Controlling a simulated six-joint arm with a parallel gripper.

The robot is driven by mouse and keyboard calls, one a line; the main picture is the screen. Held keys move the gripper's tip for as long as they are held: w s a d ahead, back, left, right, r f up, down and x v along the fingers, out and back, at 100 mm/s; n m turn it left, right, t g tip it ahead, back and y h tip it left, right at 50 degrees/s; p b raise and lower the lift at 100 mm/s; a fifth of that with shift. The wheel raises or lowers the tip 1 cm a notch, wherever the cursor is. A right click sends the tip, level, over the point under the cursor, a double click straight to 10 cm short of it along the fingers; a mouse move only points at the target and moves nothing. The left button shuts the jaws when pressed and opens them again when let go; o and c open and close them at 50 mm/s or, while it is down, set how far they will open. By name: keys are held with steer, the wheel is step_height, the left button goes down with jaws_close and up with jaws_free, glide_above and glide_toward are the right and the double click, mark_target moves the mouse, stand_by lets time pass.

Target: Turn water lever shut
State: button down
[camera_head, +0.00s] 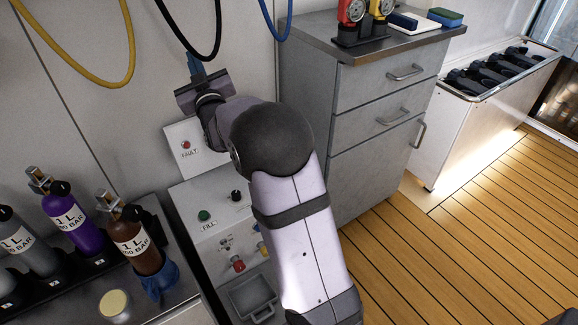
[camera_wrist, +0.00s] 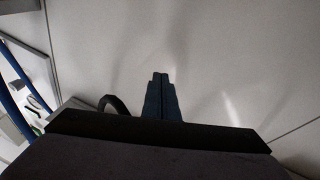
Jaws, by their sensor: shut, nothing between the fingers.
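My gripper (camera_head: 194,62) is up against the pale wall area above the panel, with its dark blue fingers pointing up and away; whether they touch the wall is unclear. In the wrist view its fingers (camera_wrist: 161,78) are together and empty before the bare wall. The fill panel (camera_head: 187,197) stands below it, partly behind my arm. It carries a green FILL button (camera_head: 204,215), a black knob (camera_head: 236,196) and a red handle (camera_head: 238,264). A yellow part (camera_head: 261,247) shows at my arm's edge. I cannot tell which is the water lever.
A FAULT plate (camera_head: 190,150) with a red light sits under my gripper. Black (camera_head: 190,45), yellow (camera_head: 85,86) and blue (camera_head: 274,30) hoses hang above. Labelled cylinders (camera_head: 66,219) stand left. A grey drawer cabinet (camera_head: 365,110) stands right. Open wooden floor (camera_head: 470,235) lies beyond.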

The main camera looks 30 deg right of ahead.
steer(key=d+f+m+g+p, duration=0.25)
steer(key=d+f+g, duration=0.25)
steer(key=f, duration=0.4)
steer(key=d+f+m+g+p, duration=0.1)
steer(key=d+f+m+g, duration=0.3)
steer(key=f, duration=0.6)
steer(key=s+d+f+m+g+p, duration=0.25)
steer(key=s+d+f+g, duration=0.25)
steer(key=s, duration=0.3)
steer(key=s+d+f+m+g+p, duration=0.1)
steer(key=s+d+f+m+g, duration=0.3)
steer(key=s, duration=0.3)
steer(key=shift+n+g, duration=0.3)
steer(key=shift+n, duration=0.4)
steer(key=x, duration=0.3)
steer(key=b+x, duration=0.1)
steer(key=x, duration=0.6)
steer(key=shift+d+b, duration=0.3)
steer(key=shift+b, duration=0.1)
steer(key=shift+s+a+f, duration=0.1)
steer(key=shift+f, duration=0.05)
steer(key=shift+s+a, duration=0.55)
steer(key=shift+a, duration=0.2)
steer(key=shift+s+a, duration=0.55)
steer(key=shift+a, duration=0.15)
